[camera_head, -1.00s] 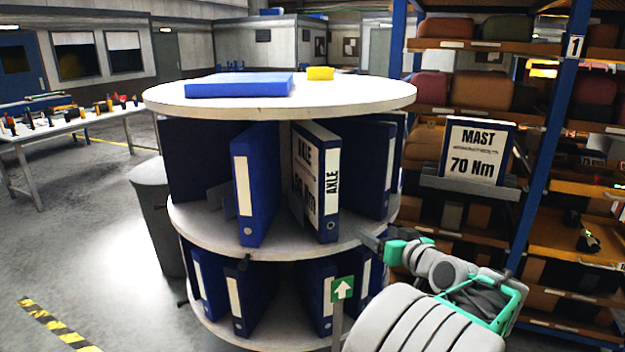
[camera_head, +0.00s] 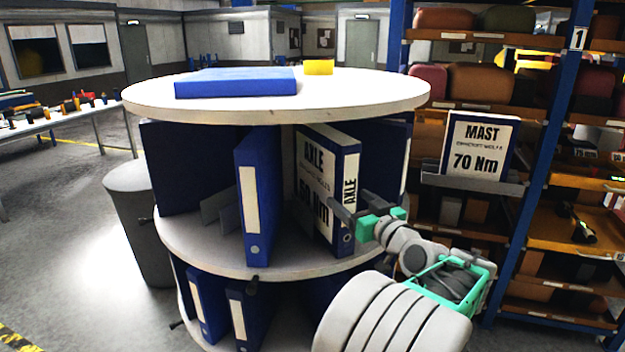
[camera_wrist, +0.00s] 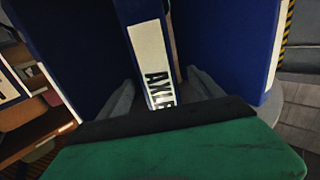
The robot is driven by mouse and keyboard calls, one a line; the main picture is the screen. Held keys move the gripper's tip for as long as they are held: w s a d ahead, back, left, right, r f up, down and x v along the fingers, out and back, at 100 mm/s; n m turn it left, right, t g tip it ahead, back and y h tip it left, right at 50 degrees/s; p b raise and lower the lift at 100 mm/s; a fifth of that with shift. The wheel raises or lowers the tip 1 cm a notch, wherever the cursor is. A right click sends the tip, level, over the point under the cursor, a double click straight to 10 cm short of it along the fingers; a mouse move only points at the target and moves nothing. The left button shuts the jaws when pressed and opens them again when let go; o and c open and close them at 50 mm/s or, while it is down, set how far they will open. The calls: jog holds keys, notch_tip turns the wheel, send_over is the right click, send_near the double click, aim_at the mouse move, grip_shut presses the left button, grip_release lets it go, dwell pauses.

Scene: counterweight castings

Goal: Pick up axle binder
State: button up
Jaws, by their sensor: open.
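The axle binder (camera_head: 318,170) stands upright on the upper tier of a round carousel shelf (camera_head: 190,245). It is dark blue, with AXLE on its white spine label and a larger white label on its side. My gripper (camera_head: 345,212) is at the lower part of its spine, jaws open. In the wrist view the binder's spine (camera_wrist: 150,60) lies between the two spread fingers (camera_wrist: 163,98), which reach along either side of it. I cannot tell whether either finger touches it.
Another blue binder (camera_head: 258,195) stands to the left on the same tier, and more stand below. A blue binder (camera_head: 235,83) and a yellow block (camera_head: 318,67) lie on top. A MAST 70 Nm binder (camera_head: 478,145) stands on a rack ledge at right. A grey bin (camera_head: 140,220) is at left.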

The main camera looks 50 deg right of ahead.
aim_at(322, 183)
jog(key=p+x, duration=0.4)
jog(key=x, duration=0.4)
jog(key=shift+d, duration=0.2)
jog(key=shift+s, duration=0.1)
jog(key=shift+c, duration=0.3)
grip_shut()
jog(key=shift+r, duration=0.25)
